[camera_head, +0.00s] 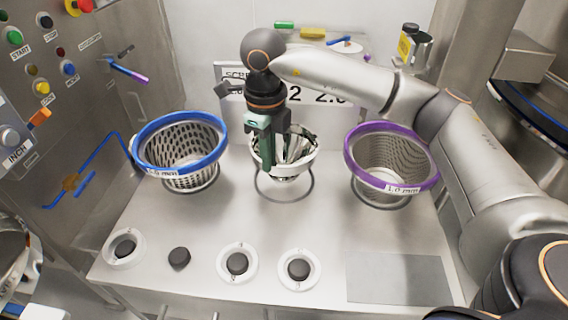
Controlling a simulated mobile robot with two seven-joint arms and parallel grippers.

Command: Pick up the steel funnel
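A shiny, white-rimmed conical vessel (298,152) sits in a wire ring stand at the middle of the steel bench. It looks like the steel funnel, but the gripper covers part of it. My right arm reaches in from the right, and its gripper (268,152) points down at the vessel's left rim. The green and dark fingers overlap the rim and the inside; I cannot tell whether they touch it or are closed on it. My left gripper is out of view.
A blue-rimmed basket (185,172) stands left and a purple-rimmed basket (391,186) right, both close to the middle stand. Round black knobs (238,263) line the front. A sign (330,103) stands behind. A control panel (50,90) bounds the left. A grey mat (400,279) lies bare.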

